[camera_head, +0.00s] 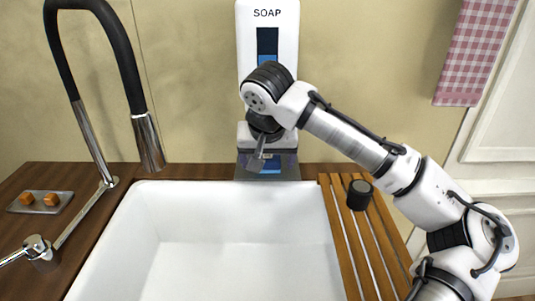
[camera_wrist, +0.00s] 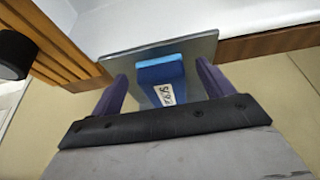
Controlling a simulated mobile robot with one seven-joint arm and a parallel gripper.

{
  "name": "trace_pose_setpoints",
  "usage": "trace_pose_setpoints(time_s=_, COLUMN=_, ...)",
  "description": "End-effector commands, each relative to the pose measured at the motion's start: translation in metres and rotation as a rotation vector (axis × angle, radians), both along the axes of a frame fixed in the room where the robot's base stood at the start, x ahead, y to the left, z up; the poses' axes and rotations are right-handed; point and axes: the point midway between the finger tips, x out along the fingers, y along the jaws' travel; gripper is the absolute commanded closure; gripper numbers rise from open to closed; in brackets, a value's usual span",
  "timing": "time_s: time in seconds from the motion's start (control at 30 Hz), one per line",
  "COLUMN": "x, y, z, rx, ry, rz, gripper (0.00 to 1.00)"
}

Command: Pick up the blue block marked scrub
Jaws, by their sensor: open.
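A blue block (camera_wrist: 158,73) lies on a grey plate (camera_wrist: 205,47) in the wrist view. It carries a white label with dark lettering, partly hidden by my gripper's body and hard to read. In the head view, only some of the blue block (camera_head: 271,166) shows, low beneath the soap dispenser and behind the sink. My gripper (camera_head: 266,159) is over it there, fingers pointing down. In the wrist view, the two purple fingers of my open gripper (camera_wrist: 163,82) stand on either side of the block. I see gaps at the sides; contact cannot be told.
The white soap dispenser (camera_head: 268,40) rises close behind my gripper. A white sink (camera_head: 215,235) lies in front. A slatted wooden rack (camera_head: 345,235) with a black cylinder (camera_head: 360,194) is at right. A black-hosed tap (camera_head: 125,65) and a small tray with orange blocks (camera_head: 40,201) are at left.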

Motion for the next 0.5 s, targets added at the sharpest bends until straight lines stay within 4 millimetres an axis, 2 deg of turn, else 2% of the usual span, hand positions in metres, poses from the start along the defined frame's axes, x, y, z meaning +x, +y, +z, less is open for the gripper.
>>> trace_pose_setpoints(time_s=0.13, x=-0.0001, y=0.0001, z=0.0000, rx=0.000, ry=0.000, rz=0.000, gripper=0.20)
trace_pose_setpoints(time_s=0.5, x=-0.0002, y=0.0002, z=0.0004, rx=0.000, ry=0.000, rz=0.000, gripper=0.68)
